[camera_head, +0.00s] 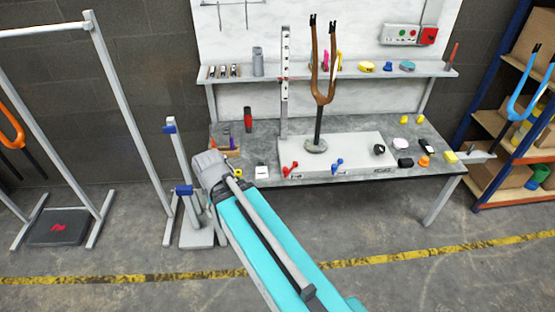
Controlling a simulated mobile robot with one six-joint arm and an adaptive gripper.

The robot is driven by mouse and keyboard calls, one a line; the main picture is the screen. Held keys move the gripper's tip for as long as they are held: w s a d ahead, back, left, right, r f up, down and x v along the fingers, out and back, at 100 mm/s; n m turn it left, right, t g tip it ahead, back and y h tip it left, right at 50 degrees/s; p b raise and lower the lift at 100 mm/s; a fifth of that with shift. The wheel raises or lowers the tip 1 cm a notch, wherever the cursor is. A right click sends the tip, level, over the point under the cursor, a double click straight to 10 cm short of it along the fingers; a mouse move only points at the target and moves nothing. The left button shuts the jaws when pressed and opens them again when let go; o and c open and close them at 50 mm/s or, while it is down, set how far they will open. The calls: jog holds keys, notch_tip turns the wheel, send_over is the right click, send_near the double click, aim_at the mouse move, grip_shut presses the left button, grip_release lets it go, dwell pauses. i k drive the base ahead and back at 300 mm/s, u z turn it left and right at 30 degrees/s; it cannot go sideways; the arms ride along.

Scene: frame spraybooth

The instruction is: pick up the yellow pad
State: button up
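Several small yellow things are in view, and I cannot tell for sure which is the yellow pad. A yellow block (450,157) lies at the right front corner of the grey workbench (330,180). A round yellow piece (366,66) sits on the shelf above the bench. Two smaller yellow pieces, the left one (404,120) and the right one (420,119), stand at the back right of the bench top. My teal arm reaches up from the bottom to the bench's left front. I cannot make out my gripper's fingers anywhere.
A brown fork frame (324,65) stands upright on the bench. An orange piece (424,161) and a dark box (405,162) lie left of the yellow block. A blue-and-orange rack (495,75) stands at right. Floor before the bench's right side is clear.

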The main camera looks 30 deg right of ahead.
aim_at(449, 157)
jog(key=z, duration=2.4)
